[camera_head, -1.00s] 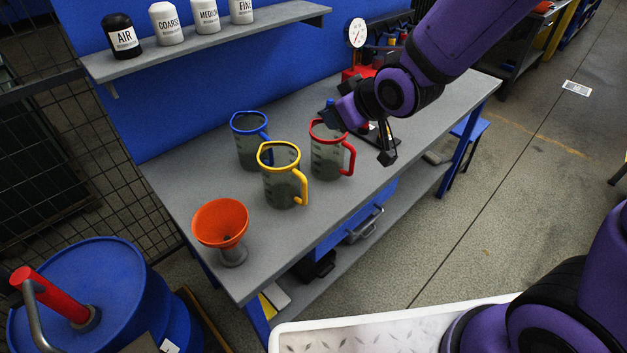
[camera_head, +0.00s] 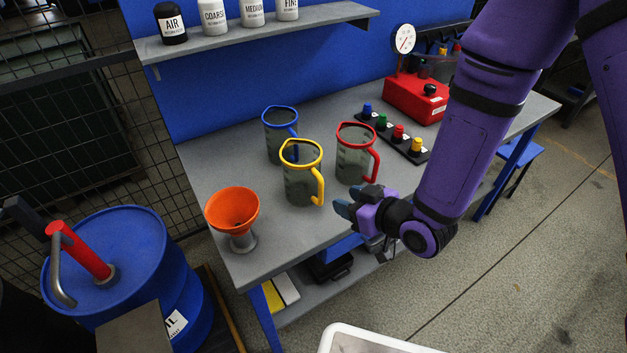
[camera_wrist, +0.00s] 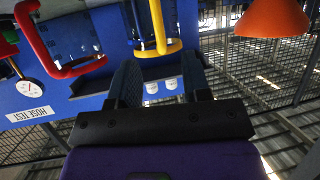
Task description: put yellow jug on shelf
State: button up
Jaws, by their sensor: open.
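The yellow jug (camera_head: 301,183), a grey clear measuring jug with yellow rim and handle, stands upright on the workbench. Its handle points right and toward the front edge. The shelf (camera_head: 330,17) runs along the blue back wall above the bench and holds several labelled bottles. My gripper (camera_head: 343,201) is open and empty at the bench's front edge, right of the yellow jug and in front of the red jug, apart from both. In the wrist view, the gripper fingers (camera_wrist: 160,85) point toward the yellow handle (camera_wrist: 158,40), which shows just ahead between them.
A red-rimmed jug (camera_head: 354,160) stands right of the yellow one, a blue-rimmed jug (camera_head: 279,142) behind it. An orange funnel (camera_head: 232,212) is at the left. A button strip (camera_head: 393,136) and red gauge box (camera_head: 414,98) lie farther right. A blue drum (camera_head: 110,250) stands left of the bench.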

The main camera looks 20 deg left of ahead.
aim_at(320, 203)
jog(key=x, duration=1)
jog(key=shift+d+f, duration=0.1)
jog(key=shift+d, duration=0.05)
grip_shut()
